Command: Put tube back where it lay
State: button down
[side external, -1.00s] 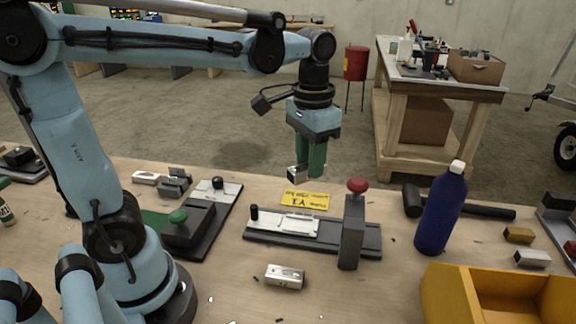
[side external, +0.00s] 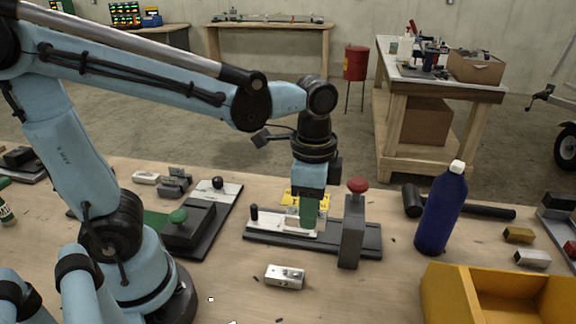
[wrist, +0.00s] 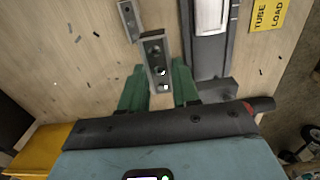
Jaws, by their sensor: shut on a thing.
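My gripper (side external: 308,212) has green fingers and points down in the side view. In the wrist view its fingers (wrist: 160,88) are shut on a small silver rectangular tube (wrist: 156,58) with dark holes in its face. In the side view the tube is mostly hidden by the fingers, which overlap the right part of the fixture's white plate (side external: 275,220). I cannot tell if tube and plate touch. The fixture (side external: 262,236) has a dark base, a black knob and a grey post with a red knob (side external: 357,185). In the wrist view it lies right of the tube.
A similar silver block (side external: 285,276) lies on the table in front of the fixture. A yellow label (wrist: 268,14) lies behind the fixture. A green-knobbed fixture (side external: 190,232) is left.

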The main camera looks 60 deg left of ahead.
jog(key=w+a+f, duration=0.1)
jog(key=a+f, duration=0.1)
jog(key=a, duration=0.1)
jog(key=w+a+f, duration=0.3)
jog(key=a, duration=0.2)
jog(key=shift+w+a+f, duration=0.25)
jog(key=shift+a+f, duration=0.05)
jog(key=shift+f, duration=1.9)
jog(key=shift+f, duration=0.15)
jog(key=c, duration=0.8)
grip_release()
